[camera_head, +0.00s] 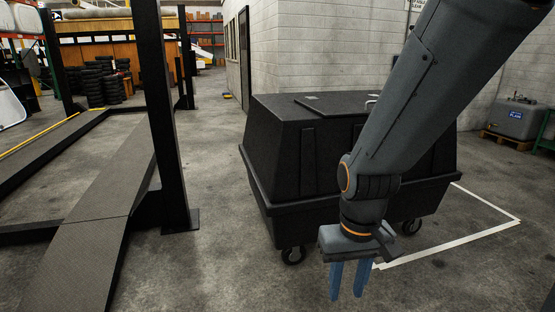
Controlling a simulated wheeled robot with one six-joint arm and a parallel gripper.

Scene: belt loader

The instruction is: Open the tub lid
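The tub (278,208) is a large black wheeled bin standing on castors in the middle of the floor. Its black lid (317,105) lies shut on top, with a flat panel on it. A small light-coloured handle (371,101) shows at the top, partly hidden by my arm. My gripper (348,294) hangs pointing down in front of the tub, lower than the lid and apart from it in the picture. Its two blue fingers are a little apart, with nothing seen between them. My arm hides the tub's right front part.
A black vehicle lift with a post (165,120) and ramp (95,228) stands at the left. White floor tape (455,243) runs around the tub's right side. A grey tank (516,119) sits on a pallet at the far right. Bare floor lies between ramp and tub.

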